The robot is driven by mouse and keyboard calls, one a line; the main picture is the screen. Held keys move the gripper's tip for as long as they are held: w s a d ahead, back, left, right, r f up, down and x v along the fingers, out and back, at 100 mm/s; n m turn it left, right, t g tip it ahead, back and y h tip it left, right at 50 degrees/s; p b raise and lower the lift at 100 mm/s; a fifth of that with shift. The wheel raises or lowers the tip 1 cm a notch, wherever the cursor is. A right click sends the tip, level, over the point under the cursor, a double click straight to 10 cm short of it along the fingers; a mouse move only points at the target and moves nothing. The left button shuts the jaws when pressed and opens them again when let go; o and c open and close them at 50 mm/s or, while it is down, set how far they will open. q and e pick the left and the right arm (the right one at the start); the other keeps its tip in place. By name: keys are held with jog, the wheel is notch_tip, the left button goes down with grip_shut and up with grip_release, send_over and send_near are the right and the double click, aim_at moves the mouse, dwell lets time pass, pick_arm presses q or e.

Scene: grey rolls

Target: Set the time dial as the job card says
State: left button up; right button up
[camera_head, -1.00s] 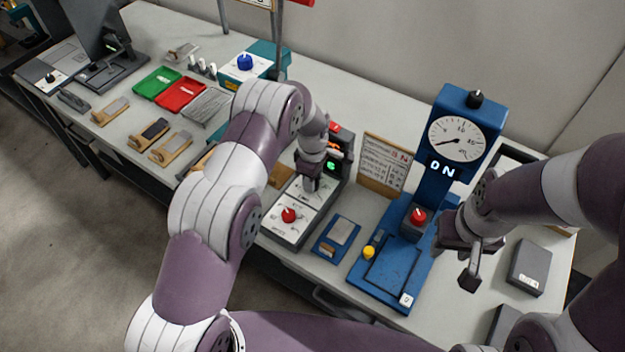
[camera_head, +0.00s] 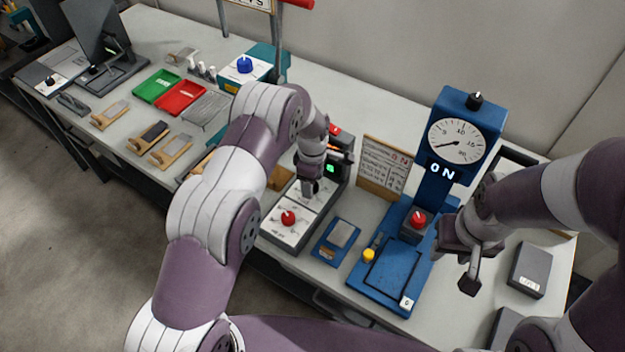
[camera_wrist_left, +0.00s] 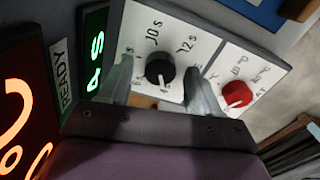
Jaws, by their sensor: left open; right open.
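The time dial is a black knob (camera_wrist_left: 160,72) on a white panel (camera_wrist_left: 185,35) with marks such as "10 s" and "12 s". In the left wrist view my left gripper (camera_wrist_left: 162,88) is open, with one finger on each side of the black knob. I cannot tell whether the fingers touch it. In the head view my left gripper (camera_head: 309,186) hides this knob. The likely job card (camera_head: 385,165) stands on a wooden board; its small print is unreadable here. My right gripper (camera_head: 462,268) is open and empty, beside the blue press.
A red knob (camera_head: 288,218) sits on the same unit; it also shows in the wrist view (camera_wrist_left: 237,93). A green display (camera_wrist_left: 95,60) is beside the dial panel. The blue press (camera_head: 440,185) with its gauge and a grey box (camera_head: 530,270) stand to the right.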

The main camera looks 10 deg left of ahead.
pick_arm(q)
notch_tip(320, 180, up, 13)
jog(key=b, duration=0.2)
jog(key=shift+b, duration=0.3)
jog(key=shift+f, duration=0.15)
